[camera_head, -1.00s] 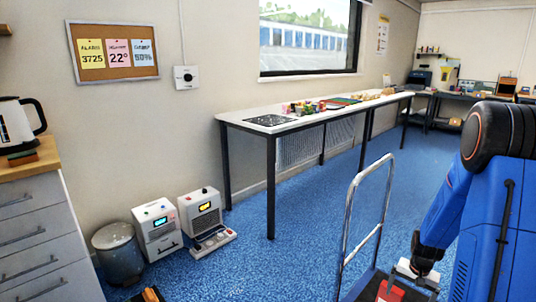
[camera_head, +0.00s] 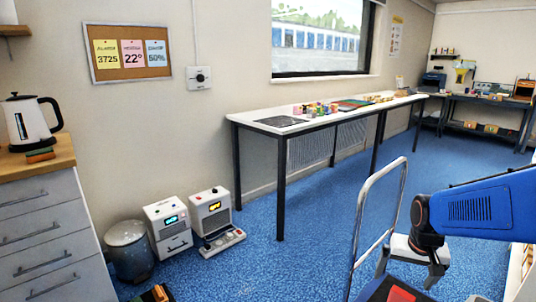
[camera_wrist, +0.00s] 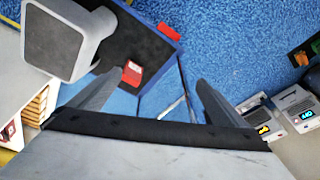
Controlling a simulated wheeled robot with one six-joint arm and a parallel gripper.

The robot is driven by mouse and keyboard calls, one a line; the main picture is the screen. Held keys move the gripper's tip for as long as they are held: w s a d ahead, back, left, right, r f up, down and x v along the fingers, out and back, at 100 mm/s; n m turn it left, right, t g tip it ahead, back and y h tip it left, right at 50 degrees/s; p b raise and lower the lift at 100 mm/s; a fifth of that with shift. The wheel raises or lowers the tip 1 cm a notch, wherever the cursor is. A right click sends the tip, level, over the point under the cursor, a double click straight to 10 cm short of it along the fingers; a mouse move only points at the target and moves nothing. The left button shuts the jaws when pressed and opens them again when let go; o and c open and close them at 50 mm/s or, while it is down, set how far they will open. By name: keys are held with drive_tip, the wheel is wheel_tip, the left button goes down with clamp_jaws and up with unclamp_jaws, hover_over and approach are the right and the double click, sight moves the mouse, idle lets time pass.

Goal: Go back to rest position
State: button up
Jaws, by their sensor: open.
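My gripper (camera_head: 436,278) hangs at the lower right of the head view, beside the silver handle of a cart (camera_head: 362,215). In the wrist view my gripper (camera_wrist: 155,88) has its two grey fingers spread wide apart, with nothing between them. Past the fingers, a dark cart platform (camera_wrist: 138,38) with a blue edge shows, and a small red item (camera_wrist: 132,73) lies on it near the left finger. My blue arm reaches in from the right edge of the head view.
A long white table (camera_head: 262,125) with small coloured items stands along the wall. Two white machines (camera_head: 168,228) and a grey bin (camera_head: 128,250) stand on the floor at left. A kettle (camera_head: 28,120) is on the drawer cabinet (camera_head: 45,230). Blue floor (camera_head: 310,265) is open before the table.

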drive_tip(key=s+a+r+n, duration=0.1)
drive_tip(key=s+a+r, duration=0.1)
drive_tip(key=s, duration=0.3)
drive_tip(key=s+a+r+n+t, duration=0.1)
drive_tip(key=s+a+r, duration=0.2)
drive_tip(key=s, duration=0.3)
drive_tip(key=s+a+r+n+t, duration=0.1)
drive_tip(key=s+a+r, duration=0.2)
drive_tip(key=s, duration=0.2)
drive_tip(key=shift+s+a+r+n+y, duration=0.2)
drive_tip(key=shift+a+n+y, duration=0.1)
drive_tip(key=shift+n, duration=0.1)
